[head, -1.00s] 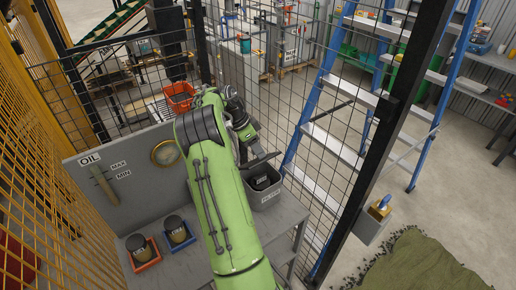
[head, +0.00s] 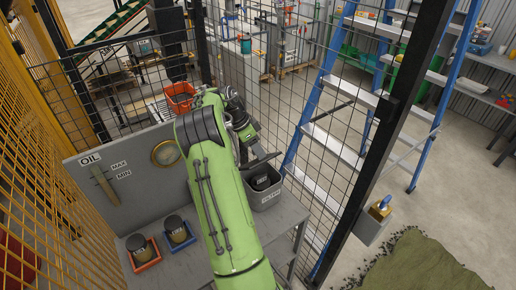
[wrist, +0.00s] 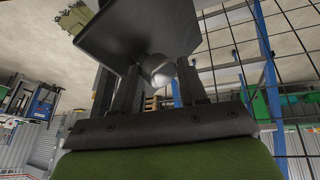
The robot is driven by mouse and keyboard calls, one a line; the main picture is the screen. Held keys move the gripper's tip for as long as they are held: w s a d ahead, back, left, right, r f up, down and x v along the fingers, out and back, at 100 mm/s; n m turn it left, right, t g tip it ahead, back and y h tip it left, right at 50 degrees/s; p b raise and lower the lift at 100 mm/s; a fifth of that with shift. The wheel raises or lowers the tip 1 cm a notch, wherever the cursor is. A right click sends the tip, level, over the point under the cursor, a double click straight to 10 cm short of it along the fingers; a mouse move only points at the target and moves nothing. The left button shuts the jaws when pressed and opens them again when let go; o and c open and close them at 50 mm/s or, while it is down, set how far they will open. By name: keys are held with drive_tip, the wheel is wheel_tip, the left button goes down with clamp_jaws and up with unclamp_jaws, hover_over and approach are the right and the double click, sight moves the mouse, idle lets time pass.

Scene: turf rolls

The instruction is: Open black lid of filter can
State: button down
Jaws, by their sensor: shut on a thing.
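The filter can (head: 266,198) is a grey bin with a pale label, standing on the grey bench right of my arm. Its black lid (head: 264,160) shows as a dark, nearly edge-on plate raised above the open mouth, with dark contents visible below. In the wrist view the lid (wrist: 140,22) is a broad dark plate, with a rounded grey knob (wrist: 160,70) between the fingers of my gripper (wrist: 160,82). My gripper is shut on this knob. In the head view my arm largely hides the fingers, and whether the lid still touches the rim is unclear.
Two dark-topped jars stand in an orange tray (head: 147,264) and a blue tray (head: 181,246) at the bench's left front. Wire mesh fencing (head: 330,170) closes off the right side, with a blue ladder (head: 310,128) beyond.

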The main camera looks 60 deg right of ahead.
drive_tip(key=shift+w+a+f, duration=0.1)
drive_tip(key=shift+w+f, duration=0.25)
drive_tip(key=shift+w, duration=0.15)
drive_tip(key=c, duration=0.8)
unclamp_jaws()
drive_tip(key=shift+w, duration=0.1)
drive_tip(key=shift+c, duration=0.2)
drive_tip(key=shift+o, duration=0.4)
drive_tip(key=shift+w+d+f, duration=0.15)
drive_tip(key=shift+d+f, duration=0.05)
drive_tip(key=shift+d, duration=0.15)
drive_tip(key=shift+a+r, duration=0.1)
drive_tip(key=shift+a, duration=0.05)
